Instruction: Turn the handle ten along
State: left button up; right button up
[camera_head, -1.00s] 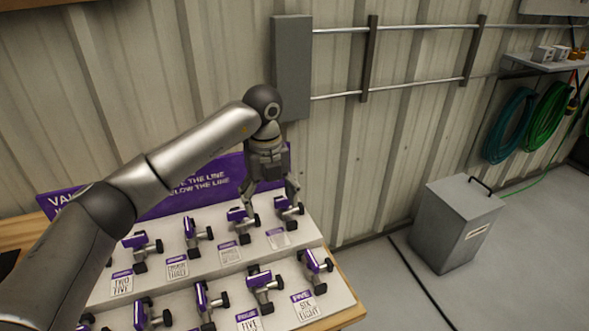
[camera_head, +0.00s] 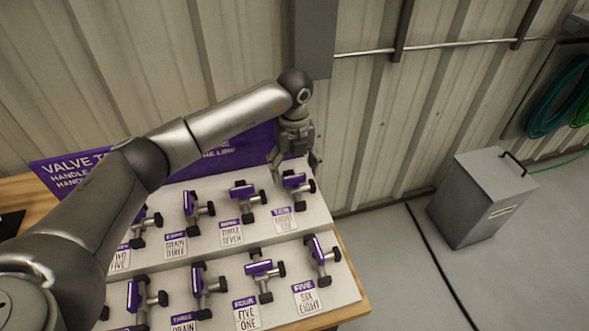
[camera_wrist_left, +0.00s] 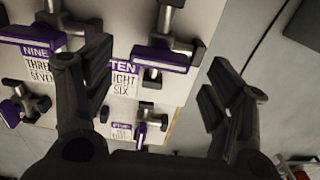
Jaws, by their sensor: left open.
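The valve labelled ten, with a purple handle (camera_head: 293,180), is the rightmost in the back row on the white stepped board (camera_head: 322,222). My right gripper is not in view.
The valve nine handle (camera_wrist_left: 36,37) stands close to the left finger. Valve five (camera_head: 316,248) is on the lower step in front. A purple sign (camera_head: 215,148) stands behind the board. A grey metal box (camera_head: 482,197) is on the floor at right, with clear floor between.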

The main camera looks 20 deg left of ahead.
aim_at(294, 180)
pick_arm(q)
jog(key=shift+f, duration=1.15)
jog(key=shift+c, duration=1)
jog(key=c, duration=0.8)
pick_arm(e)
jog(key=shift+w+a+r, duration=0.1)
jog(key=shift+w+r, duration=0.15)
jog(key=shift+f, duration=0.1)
